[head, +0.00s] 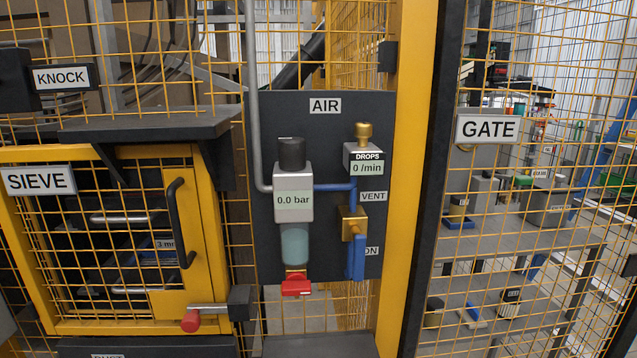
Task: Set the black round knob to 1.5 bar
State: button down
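The black round knob (291,153) sits on top of the grey regulator body (293,212) on the dark AIR panel (325,240). The display (293,200) on that body reads 0.0 bar. A clear bowl (295,245) hangs below it, with a red piece (297,285) at its bottom. My gripper is not in view, and nothing touches the knob.
Right of the regulator are a brass knob (363,132) over a 0 /min drops display (363,168) and a blue lever (356,257) pointing down. A grey pipe (256,110) runs along the left. A dark shelf (150,124) juts out further left. Yellow mesh surrounds the panel.

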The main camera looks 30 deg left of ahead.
aim_at(292, 150)
jog(key=l+u, duration=0.15)
jog(key=u, duration=0.3)
jog(key=l+u, duration=0.15)
jog(key=u, duration=0.25)
jog(key=k+l+u, duration=0.1)
jog(key=u, duration=0.35)
